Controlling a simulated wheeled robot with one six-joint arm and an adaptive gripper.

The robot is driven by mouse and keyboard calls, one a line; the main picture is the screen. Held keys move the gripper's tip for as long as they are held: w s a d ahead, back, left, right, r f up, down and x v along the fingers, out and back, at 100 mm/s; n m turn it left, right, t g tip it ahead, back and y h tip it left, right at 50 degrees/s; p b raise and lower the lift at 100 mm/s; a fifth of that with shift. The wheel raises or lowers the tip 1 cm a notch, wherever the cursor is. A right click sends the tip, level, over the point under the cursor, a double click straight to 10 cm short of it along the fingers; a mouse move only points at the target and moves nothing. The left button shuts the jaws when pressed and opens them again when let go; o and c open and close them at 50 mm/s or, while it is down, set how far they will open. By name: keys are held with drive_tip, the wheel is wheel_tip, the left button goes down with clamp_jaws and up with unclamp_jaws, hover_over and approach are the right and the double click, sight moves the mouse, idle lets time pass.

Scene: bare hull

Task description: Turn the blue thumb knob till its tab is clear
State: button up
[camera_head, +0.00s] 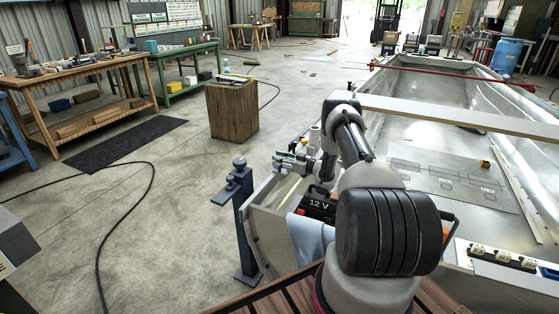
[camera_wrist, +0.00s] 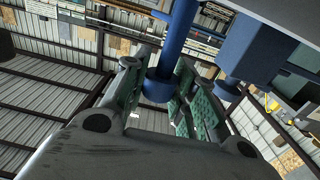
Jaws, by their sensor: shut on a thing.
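In the wrist view the blue thumb knob (camera_wrist: 158,90) is a rounded end on a blue shaft (camera_wrist: 178,40), between the green-padded fingers of my gripper (camera_wrist: 160,95). My gripper is shut on it. A larger blue block (camera_wrist: 255,45) stands to the right of the shaft, with a small blue cylinder (camera_wrist: 228,90) at its end. I cannot make out which part is the tab. In the head view my gripper (camera_head: 279,162) points left, over the near-left edge of the hull; the knob cannot be told apart there.
A dark blue post (camera_head: 246,225) with a round top stands just left of my gripper. A 12 V battery (camera_head: 318,206) sits below my arm. The metal hull (camera_head: 420,130), crossed by a plank (camera_head: 460,117), fills the right. A wooden block (camera_head: 232,112) stands on open floor.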

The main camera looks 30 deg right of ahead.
drive_tip(key=shift+n+g+y, duration=2.2)
drive_tip(key=shift+g+y, duration=0.1)
drive_tip(key=shift+g, duration=0.3)
drive_tip(key=o, duration=1)
drive_tip(key=shift+o, duration=0.2)
drive_tip(key=v, duration=0.7)
drive_tip(key=shift+d, duration=0.25)
